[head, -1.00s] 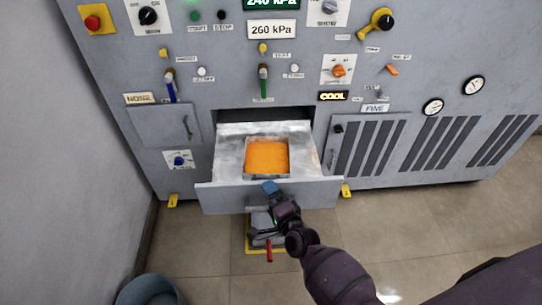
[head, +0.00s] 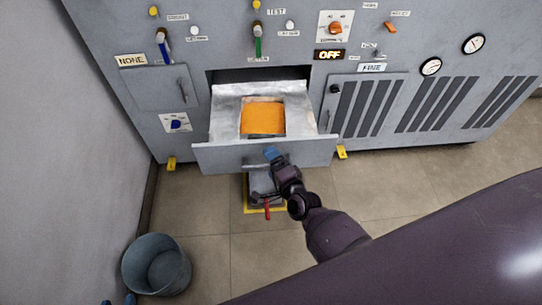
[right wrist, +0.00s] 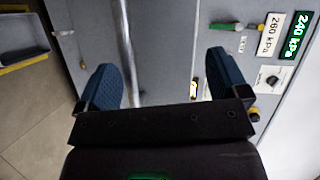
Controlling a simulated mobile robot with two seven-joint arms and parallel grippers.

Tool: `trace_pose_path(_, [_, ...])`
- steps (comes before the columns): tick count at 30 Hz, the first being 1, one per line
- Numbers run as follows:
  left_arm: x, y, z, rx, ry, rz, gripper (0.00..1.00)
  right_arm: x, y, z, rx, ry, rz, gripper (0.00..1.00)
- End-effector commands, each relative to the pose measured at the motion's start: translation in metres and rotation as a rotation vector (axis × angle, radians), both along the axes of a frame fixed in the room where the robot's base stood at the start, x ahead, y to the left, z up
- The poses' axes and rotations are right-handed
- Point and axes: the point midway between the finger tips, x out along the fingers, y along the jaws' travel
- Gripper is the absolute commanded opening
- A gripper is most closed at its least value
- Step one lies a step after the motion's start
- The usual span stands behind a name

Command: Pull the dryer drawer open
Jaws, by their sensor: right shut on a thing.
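The dryer drawer (head: 225,157) stands pulled out from the grey machine, with a tray of orange material (head: 263,118) inside it. My right gripper (head: 272,154) is at the middle of the drawer's front and is shut on the drawer there. The handle itself is hard to make out behind the fingers. In the right wrist view, the blue fingers (right wrist: 160,82) stand on both sides with the grey drawer front (right wrist: 165,45) beyond them. The blue fingertips of my left gripper (head: 118,300) show at the bottom left edge, apart and empty.
A grey bucket (head: 156,265) stands on the floor at the lower left. A pedal with a red lever (head: 267,208) is under the drawer. Yellow feet (head: 342,152) stick out at the machine's base. The tiled floor in front is otherwise clear.

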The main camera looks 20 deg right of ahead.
Motion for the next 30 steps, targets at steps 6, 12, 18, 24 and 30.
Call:
trace_pose_path(6, [0.002, -0.001, 0.003, -0.004, -0.005, 0.003, 0.43, -0.009, -0.001, 0.007, 0.001, -0.021, -0.003, 0.39])
trace_pose_path(12, [0.001, -0.002, 0.002, -0.009, -0.003, 0.008, 0.43, -0.022, -0.002, 0.000, 0.002, -0.011, 0.000, 0.39])
trace_pose_path(18, [0.001, -0.002, 0.001, -0.010, -0.002, 0.009, 0.43, -0.034, -0.003, -0.004, 0.004, -0.007, -0.001, 0.39])
trace_pose_path(24, [0.000, -0.002, 0.000, -0.007, 0.000, 0.007, 0.43, -0.046, -0.004, -0.008, 0.005, -0.004, 0.000, 0.39])
trace_pose_path(30, [0.000, 0.000, 0.000, -0.003, 0.001, 0.003, 0.43, -0.057, -0.006, -0.010, 0.004, -0.003, 0.000, 0.39])
